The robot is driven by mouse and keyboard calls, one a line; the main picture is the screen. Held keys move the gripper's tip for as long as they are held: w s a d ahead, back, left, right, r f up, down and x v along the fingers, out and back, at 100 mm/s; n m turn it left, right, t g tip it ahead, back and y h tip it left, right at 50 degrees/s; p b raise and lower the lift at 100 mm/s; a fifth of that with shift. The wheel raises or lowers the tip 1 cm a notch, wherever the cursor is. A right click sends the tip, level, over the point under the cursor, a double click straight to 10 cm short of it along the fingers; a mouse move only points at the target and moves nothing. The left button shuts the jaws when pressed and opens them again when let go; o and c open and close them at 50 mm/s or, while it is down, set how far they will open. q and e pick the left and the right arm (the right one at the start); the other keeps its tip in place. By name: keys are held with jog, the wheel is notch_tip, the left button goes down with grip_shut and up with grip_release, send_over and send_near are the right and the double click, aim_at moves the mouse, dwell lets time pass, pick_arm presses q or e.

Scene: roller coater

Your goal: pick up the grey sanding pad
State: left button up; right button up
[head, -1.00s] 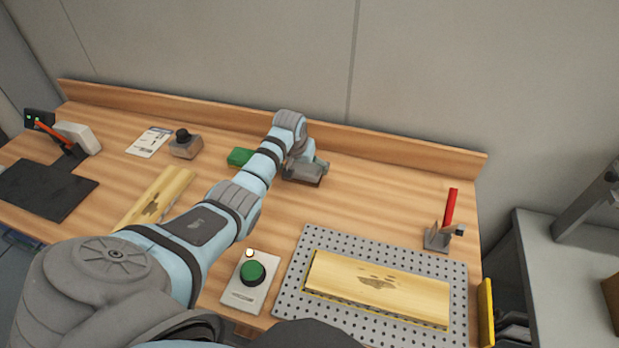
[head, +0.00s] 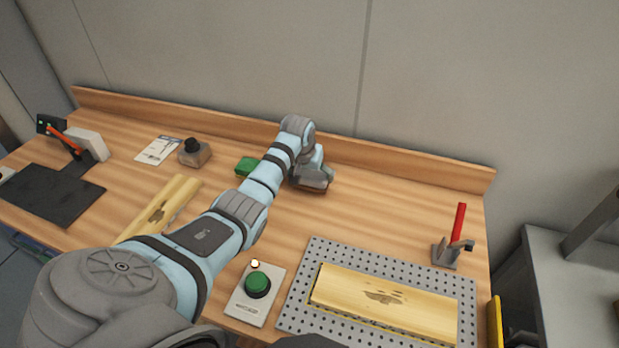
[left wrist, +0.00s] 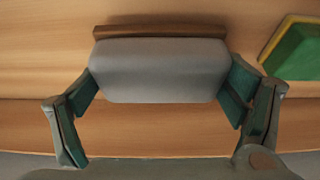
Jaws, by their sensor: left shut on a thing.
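The grey sanding pad (left wrist: 160,70) is a grey block with a brown strip along one long edge. It fills the middle of the left wrist view. My left gripper (left wrist: 165,85) is shut on it, with one dark green fingertip pad against each short end. In the head view my left gripper (head: 313,178) is at the back middle of the bench, and my wrist largely hides the pad there. I cannot tell whether the pad touches the bench. My right gripper is not in view.
A green pad (head: 246,166) lies just left of my gripper, also in the left wrist view (left wrist: 298,48). The back ledge (head: 400,163) is close behind. A perforated plate (head: 300,300) with a board (head: 385,300) and a green-button box (head: 255,292) are in front.

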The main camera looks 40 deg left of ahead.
aim_at(310, 172)
pick_arm(q)
notch_tip(310, 172, up, 18)
